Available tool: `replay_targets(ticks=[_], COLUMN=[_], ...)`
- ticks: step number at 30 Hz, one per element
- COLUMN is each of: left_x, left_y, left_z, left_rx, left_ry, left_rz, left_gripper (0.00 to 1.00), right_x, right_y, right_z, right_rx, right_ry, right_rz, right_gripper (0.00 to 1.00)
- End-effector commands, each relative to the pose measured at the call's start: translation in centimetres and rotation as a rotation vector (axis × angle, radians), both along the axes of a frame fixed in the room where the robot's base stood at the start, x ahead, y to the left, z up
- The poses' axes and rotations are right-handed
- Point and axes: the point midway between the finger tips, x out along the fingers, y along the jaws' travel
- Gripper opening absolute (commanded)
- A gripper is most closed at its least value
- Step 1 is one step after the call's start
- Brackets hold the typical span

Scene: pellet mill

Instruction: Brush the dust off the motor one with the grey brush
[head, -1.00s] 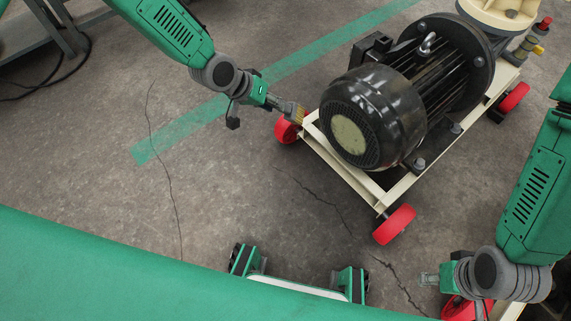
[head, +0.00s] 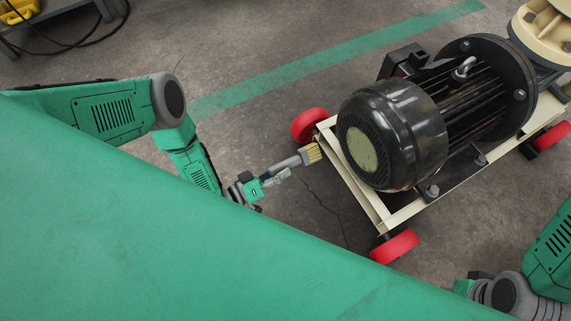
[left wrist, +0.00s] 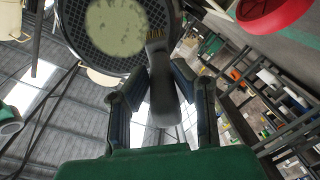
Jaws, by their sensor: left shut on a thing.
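The black motor (head: 400,130) lies on a cream wheeled frame at the right of the head view. A pale, dust-coloured round patch (head: 361,149) covers the middle of its fan grille. The grille (left wrist: 75,25) and patch (left wrist: 115,27) also fill the top of the left wrist view. My left gripper (head: 275,178) is shut on the grey brush (head: 288,166), whose tan bristles (head: 312,153) point at the motor. In the head view the bristles appear left of the grille, apart from it. The brush (left wrist: 163,85) overlaps the grille's edge in the wrist view. My right gripper (head: 463,287) is mostly hidden.
The cream frame (head: 370,200) has red wheels (head: 309,125), one close to the brush. A pump-like cream housing (head: 548,30) joins the motor's far end. Cracked floor with a green line is free at the left. Cables and a rack stand at top left.

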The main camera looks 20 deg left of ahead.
Motion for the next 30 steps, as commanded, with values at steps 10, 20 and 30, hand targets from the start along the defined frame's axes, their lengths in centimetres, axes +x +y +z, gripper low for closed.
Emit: replay_targets(ticks=[10,20,30], left_x=[-0.9,-0.6,2.1], left_y=[0.4,0.0,-2.2], left_z=[-0.1,-0.2,-0.2], left_rx=[-0.013,-0.018,-0.017], left_ry=[-0.015,-0.023,-0.023], left_rz=[0.007,0.001,-0.001], left_gripper=[0.0,0.0,0.0], right_x=[0.0,0.0,0.0], right_y=[0.0,0.0,0.0], right_z=[0.0,-0.7,-1.2], right_rx=[0.0,0.0,0.0], right_ry=[0.001,0.001,0.001], right_rz=[-0.001,0.0,-0.001], right_gripper=[0.4,0.4,0.4])
